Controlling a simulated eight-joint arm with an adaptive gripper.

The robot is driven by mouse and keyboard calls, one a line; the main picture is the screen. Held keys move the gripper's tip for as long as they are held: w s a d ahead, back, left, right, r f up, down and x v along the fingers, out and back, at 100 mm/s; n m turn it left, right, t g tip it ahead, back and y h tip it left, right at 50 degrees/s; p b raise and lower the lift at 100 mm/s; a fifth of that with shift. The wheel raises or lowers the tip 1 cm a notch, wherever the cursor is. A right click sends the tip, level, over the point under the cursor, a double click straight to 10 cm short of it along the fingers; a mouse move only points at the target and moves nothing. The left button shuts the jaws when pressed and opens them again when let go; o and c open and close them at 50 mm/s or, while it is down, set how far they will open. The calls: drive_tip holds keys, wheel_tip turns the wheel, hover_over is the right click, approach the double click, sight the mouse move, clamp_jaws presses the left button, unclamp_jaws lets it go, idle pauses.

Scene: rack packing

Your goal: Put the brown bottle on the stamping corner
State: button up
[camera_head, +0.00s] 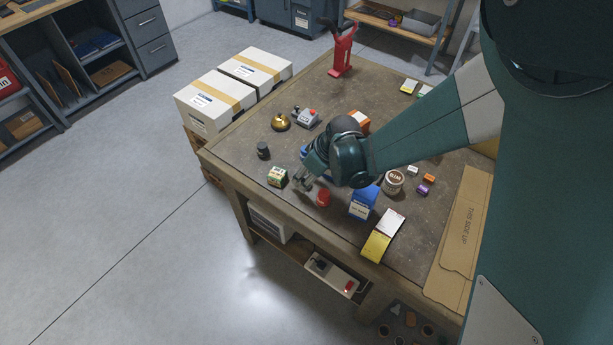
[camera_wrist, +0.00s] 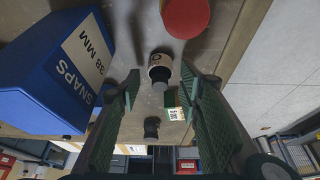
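In the wrist view a small bottle (camera_wrist: 160,66) with a pale label and a dark grey cap stands on the table, seen beyond and between my fingertips. Its brown colour is hard to make out. In the head view I cannot pick it out; my gripper covers that spot. My gripper (camera_head: 303,182) is low over the table's near left side, and its fingers (camera_wrist: 160,74) are apart with nothing clearly held.
Close to my gripper are a red cylinder (camera_head: 323,197), a green-and-white box (camera_head: 277,177) and a blue snaps box (camera_head: 362,204). A dark jar (camera_head: 263,150) stands near the left edge. Table (camera_head: 237,146) is bare between the jar and brass item.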

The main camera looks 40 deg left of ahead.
drive_tip(key=shift+r, duration=0.15)
drive_tip(key=p+v, duration=0.2)
drive_tip(key=v, duration=1)
idle(1.1)
drive_tip(key=w+d+r+m+t, duration=0.1)
drive_tip(key=w+d+r+m, duration=0.3)
drive_tip(key=d, duration=0.6)
drive_tip(key=s+d+r+m+t+h, duration=0.1)
drive_tip(key=d+r+m+t, duration=0.1)
drive_tip(key=d+r, duration=0.6)
drive_tip(key=w+d+r+m+t, duration=0.1)
drive_tip(key=w+d+r+m, duration=0.15)
drive_tip(key=d, duration=0.95)
drive_tip(key=s+d+r+m+t+h, duration=0.1)
drive_tip(key=s+d+m, duration=0.2)
drive_tip(key=d, duration=0.5)
drive_tip(key=s+d+r+m+t+h, duration=0.1)
drive_tip(key=s+d+m, duration=0.2)
drive_tip(key=d, duration=0.6)
drive_tip(key=s+d+r+m+t+h, duration=0.1)
drive_tip(key=s+d+r+m, duration=0.1)
drive_tip(key=s+d, duration=0.3)
drive_tip(key=d+m, duration=0.1)
drive_tip(key=d, duration=0.3)
drive_tip(key=shift+s+d+h, duration=0.2)
drive_tip(key=shift+s+h, duration=0.1)
drive_tip(key=shift+s, duration=0.05)
